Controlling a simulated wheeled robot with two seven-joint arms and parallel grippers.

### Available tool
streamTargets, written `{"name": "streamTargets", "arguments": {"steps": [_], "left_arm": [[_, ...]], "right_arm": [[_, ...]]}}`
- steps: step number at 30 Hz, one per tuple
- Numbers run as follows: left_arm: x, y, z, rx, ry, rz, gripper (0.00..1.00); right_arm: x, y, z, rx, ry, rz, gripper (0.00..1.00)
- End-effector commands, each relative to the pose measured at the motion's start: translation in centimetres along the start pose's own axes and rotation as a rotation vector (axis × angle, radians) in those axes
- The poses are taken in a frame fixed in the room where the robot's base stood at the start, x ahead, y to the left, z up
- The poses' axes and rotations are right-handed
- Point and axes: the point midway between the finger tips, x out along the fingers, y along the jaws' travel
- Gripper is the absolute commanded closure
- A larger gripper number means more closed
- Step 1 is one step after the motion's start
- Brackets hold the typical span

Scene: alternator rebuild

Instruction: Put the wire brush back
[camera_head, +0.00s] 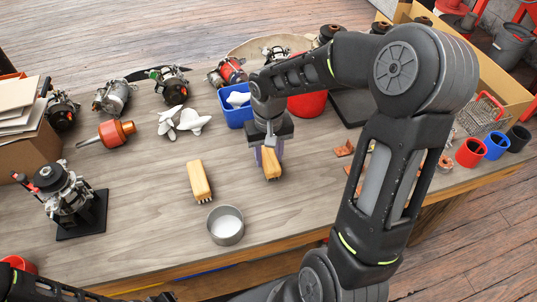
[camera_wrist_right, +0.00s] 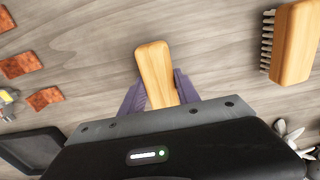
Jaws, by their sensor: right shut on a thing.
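My right gripper (camera_head: 270,158) is shut on a wooden-backed brush (camera_head: 271,167), gripping it near one end. In the right wrist view the held brush (camera_wrist_right: 154,68) sticks out between the purple fingers; its bristles are hidden there. I cannot tell whether it touches the bench. A second wooden brush (camera_head: 199,180) lies on its side on the bench to the left, bristle tips toward the front. It also shows in the right wrist view (camera_wrist_right: 295,43) with its bristles showing. I cannot tell which is the wire brush. My left gripper is not in view.
A grey round tin (camera_head: 226,225) stands in front on the workbench (camera_head: 140,225). A blue bin (camera_head: 236,117) and red bin (camera_head: 308,105) stand behind the gripper. White rotor-like parts (camera_head: 190,122) lie left; copper pieces (camera_head: 344,148) lie right. Bench around the held brush is clear.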

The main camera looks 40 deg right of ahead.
Motion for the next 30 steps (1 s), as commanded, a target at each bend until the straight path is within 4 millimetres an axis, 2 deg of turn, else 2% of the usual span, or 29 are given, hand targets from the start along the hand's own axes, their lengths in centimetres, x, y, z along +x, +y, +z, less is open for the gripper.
{"name": "streamTargets", "arguments": {"steps": [11, 12, 19, 30], "left_arm": [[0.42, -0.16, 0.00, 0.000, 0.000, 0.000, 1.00], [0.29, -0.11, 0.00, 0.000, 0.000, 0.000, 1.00], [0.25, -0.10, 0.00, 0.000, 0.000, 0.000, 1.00], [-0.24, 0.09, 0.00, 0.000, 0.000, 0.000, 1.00]], "right_arm": [[0.50, -0.01, -0.04, -0.001, 0.002, 0.000, 0.94], [0.36, 0.00, -0.04, 0.000, 0.002, 0.000, 0.60], [0.33, 0.00, -0.03, -0.001, 0.002, 0.000, 0.41], [-0.25, 0.00, -0.04, 0.000, 0.002, 0.000, 0.40]]}}
